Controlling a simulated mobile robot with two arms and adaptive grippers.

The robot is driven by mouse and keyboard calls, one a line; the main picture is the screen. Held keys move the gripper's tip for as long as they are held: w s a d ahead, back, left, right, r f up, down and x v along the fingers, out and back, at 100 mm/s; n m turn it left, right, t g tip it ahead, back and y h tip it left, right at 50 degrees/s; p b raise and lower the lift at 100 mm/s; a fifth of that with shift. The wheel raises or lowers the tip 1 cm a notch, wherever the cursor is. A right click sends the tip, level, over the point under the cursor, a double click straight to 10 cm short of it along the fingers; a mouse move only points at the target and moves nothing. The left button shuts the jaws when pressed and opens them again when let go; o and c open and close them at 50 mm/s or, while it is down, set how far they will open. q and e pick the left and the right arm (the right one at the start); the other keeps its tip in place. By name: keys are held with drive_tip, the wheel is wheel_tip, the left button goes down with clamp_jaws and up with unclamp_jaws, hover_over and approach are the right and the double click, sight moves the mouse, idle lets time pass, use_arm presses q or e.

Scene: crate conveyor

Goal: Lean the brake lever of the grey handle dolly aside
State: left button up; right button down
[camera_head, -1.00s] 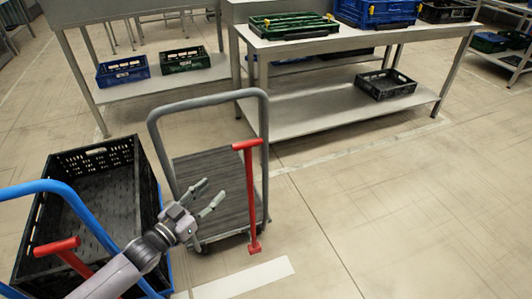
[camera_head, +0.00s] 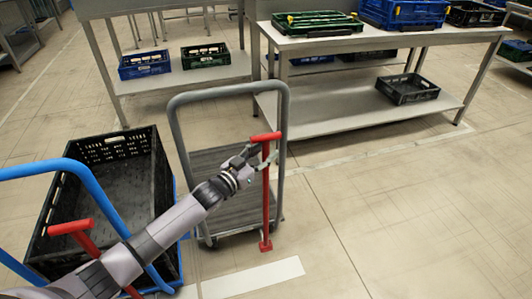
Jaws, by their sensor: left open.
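The grey handle dolly (camera_head: 228,90) stands in the middle of the head view, with a dark deck behind its grey tube handle. Its red brake lever (camera_head: 266,205) stands upright at the right side of the handle, with a short red crossbar on top and its foot near the floor. My left gripper (camera_head: 266,158) is open at the upper part of the lever, just below the crossbar. Its fingers appear to be on either side of the shaft; I cannot tell whether they touch it. My right gripper is not in view.
A blue handle dolly (camera_head: 95,190) with its own red lever (camera_head: 72,228) and a large black crate (camera_head: 105,150) stands at the left, beneath my left arm. Grey tables (camera_head: 350,42) with crates stand behind. The floor at the right is clear.

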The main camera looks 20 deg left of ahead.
use_arm(q)
drive_tip(key=shift+w+d, duration=0.25)
drive_tip(key=shift+w, duration=0.3)
drive_tip(key=shift+c, duration=0.5)
clamp_jaws()
drive_tip(key=shift+a, duration=0.1)
